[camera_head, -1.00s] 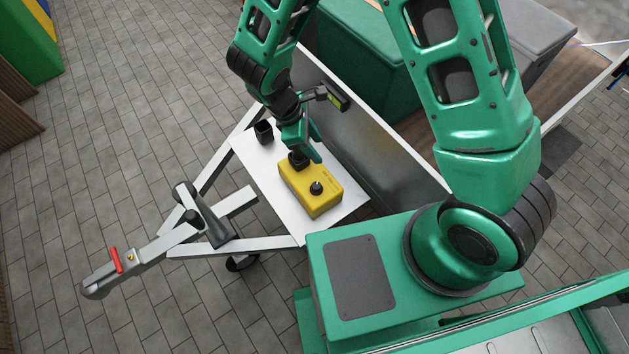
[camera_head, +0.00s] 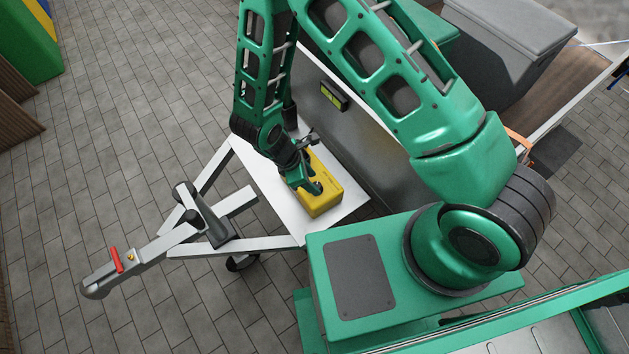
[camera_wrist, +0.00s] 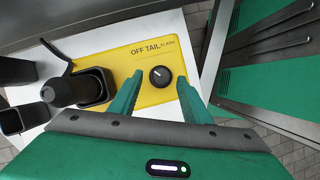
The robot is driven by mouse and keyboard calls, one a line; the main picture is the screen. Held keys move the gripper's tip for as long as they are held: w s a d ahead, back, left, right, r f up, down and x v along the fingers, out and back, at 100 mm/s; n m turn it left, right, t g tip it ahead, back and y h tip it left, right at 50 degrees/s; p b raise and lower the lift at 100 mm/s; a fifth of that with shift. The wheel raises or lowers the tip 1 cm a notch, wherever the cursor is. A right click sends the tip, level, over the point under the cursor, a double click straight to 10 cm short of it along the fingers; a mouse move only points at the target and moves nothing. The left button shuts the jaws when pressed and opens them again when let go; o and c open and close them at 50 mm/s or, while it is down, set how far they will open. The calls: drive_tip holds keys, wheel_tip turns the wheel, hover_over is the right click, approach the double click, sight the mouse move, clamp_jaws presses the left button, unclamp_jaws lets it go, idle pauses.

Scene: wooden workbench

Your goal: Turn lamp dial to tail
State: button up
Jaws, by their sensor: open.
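A yellow box (camera_head: 325,198) sits on a white plate at the front of a trailer. In the wrist view the yellow box (camera_wrist: 115,60) carries the printed words OFF, TAIL and a smaller third word that looks like FLASH. A black round dial (camera_wrist: 160,76) with a white pointer mark is on its top face, below the lettering. My gripper (camera_wrist: 160,95) is open, with one green finger on each side of the dial and a gap to it on both sides. In the head view my gripper (camera_head: 304,188) is over the box's near part and partly hides the dial.
Black sockets (camera_wrist: 80,90) stand left of the dial in the wrist view, one with a dark plug in it. The white plate (camera_head: 345,209) surrounds the box. A grey trailer wall (camera_head: 385,148) rises behind it. A drawbar with a red lever (camera_head: 116,260) extends left.

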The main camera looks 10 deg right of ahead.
drive_tip(key=shift+x, duration=0.9)
drive_tip(key=c, duration=1)
drive_tip(key=shift+c, duration=0.2)
